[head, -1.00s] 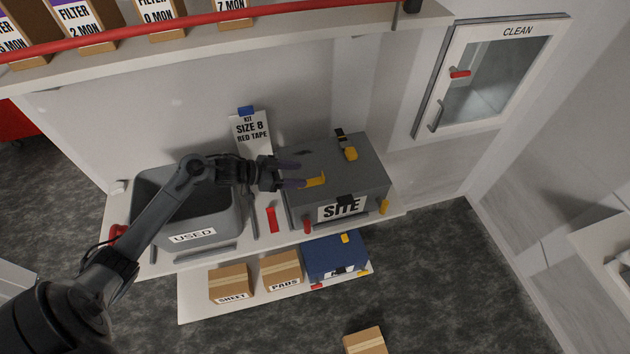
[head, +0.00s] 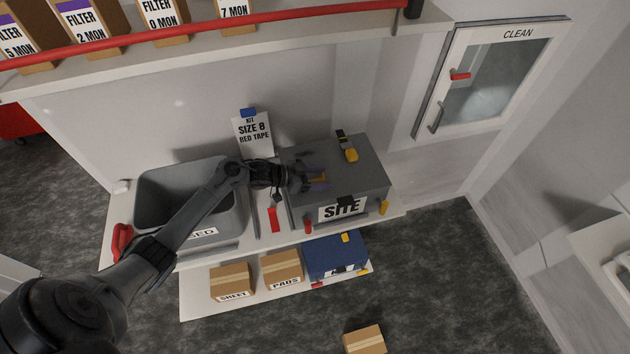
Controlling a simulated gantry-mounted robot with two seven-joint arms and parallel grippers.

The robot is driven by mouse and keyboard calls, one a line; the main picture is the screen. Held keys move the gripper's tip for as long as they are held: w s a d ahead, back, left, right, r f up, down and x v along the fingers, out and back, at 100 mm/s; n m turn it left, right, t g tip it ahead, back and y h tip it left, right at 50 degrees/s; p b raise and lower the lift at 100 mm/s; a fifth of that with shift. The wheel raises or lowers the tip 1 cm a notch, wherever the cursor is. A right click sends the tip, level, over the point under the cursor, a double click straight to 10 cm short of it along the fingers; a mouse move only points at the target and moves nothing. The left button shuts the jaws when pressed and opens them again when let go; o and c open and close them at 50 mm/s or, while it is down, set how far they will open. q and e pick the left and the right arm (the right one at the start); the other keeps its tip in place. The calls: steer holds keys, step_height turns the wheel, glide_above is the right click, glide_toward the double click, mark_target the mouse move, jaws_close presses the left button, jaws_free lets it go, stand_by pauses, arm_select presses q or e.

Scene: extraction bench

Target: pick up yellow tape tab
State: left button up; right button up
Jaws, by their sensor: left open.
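My right gripper is out of view.
A yellow-and-black tool (head: 348,149) lies farther back on the lid. The grey USED bin (head: 150,205) stands left of the box. A red strip (head: 273,219) lies between them. A kit card (head: 253,135) stands behind. A shelf with a red rail (head: 190,20) runs above.

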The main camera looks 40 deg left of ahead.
arm_select(q)
steer(key=shift+c, duration=0.4)
steer(key=c, duration=1)
steer(key=shift+r, duration=0.15)
